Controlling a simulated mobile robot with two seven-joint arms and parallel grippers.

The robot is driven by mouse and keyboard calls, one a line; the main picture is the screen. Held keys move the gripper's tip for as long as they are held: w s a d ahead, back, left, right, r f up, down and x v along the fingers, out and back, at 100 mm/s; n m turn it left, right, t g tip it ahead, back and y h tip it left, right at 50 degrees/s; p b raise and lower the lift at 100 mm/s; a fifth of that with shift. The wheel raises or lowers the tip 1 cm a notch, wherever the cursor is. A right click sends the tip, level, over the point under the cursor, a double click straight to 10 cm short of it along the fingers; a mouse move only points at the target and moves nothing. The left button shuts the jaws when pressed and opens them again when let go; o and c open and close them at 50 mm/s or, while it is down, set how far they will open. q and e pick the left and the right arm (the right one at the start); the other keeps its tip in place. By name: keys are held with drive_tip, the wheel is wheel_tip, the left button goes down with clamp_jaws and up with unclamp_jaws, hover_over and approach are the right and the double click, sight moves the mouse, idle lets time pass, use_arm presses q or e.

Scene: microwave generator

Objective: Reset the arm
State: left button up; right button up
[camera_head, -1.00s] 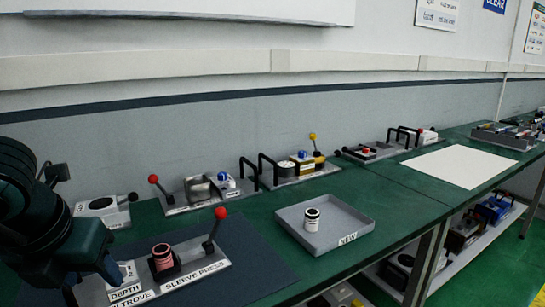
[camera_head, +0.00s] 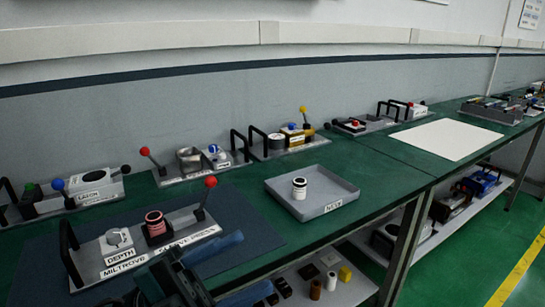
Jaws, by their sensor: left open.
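My left gripper (camera_head: 254,262) comes in at the bottom of the head view, at the near edge of the green table. Its two blue-grey fingers are spread apart and point right, with nothing visible between them. It is in front of the sleeve press fixture (camera_head: 185,228), which stands on a dark mat and has a red-knobbed lever and a reddish ring part (camera_head: 155,224). Most of my left arm is cut off by the lower edge. My right gripper is not in view.
A grey tray (camera_head: 335,199) holding a white and black cylinder (camera_head: 299,188) stands right of the mat. Several lever fixtures line the back of the green table (camera_head: 385,175). A white sheet (camera_head: 446,139) lies at the right. A lower shelf (camera_head: 345,292) holds small parts.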

use_arm(q)
drive_tip(key=w+a+f+n+t+y, duration=0.35)
drive_tip(key=f+n+t+y, duration=0.4)
drive_tip(key=f+n, duration=0.35)
drive_tip(key=w+a+f+n+t+y, duration=0.2)
drive_tip(key=a+f+n+t+y, duration=0.3)
drive_tip(key=f+n+y, duration=0.6)
drive_tip(key=s+a+f+n+g+y+p, duration=0.1)
drive_tip(key=s+f+n+g+p, duration=0.3)
drive_tip(key=s+f, duration=0.4)
drive_tip(key=shift+s+a+f+n+g+y+p, duration=0.35)
drive_tip(key=shift+f+g+p, duration=0.3)
drive_tip(key=shift+f+p, duration=0.3)
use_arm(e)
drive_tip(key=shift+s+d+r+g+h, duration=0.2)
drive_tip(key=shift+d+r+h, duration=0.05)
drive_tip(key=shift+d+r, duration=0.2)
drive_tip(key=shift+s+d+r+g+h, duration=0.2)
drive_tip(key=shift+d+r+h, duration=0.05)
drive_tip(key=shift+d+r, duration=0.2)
use_arm(q)
drive_tip(key=shift+d, duration=0.1)
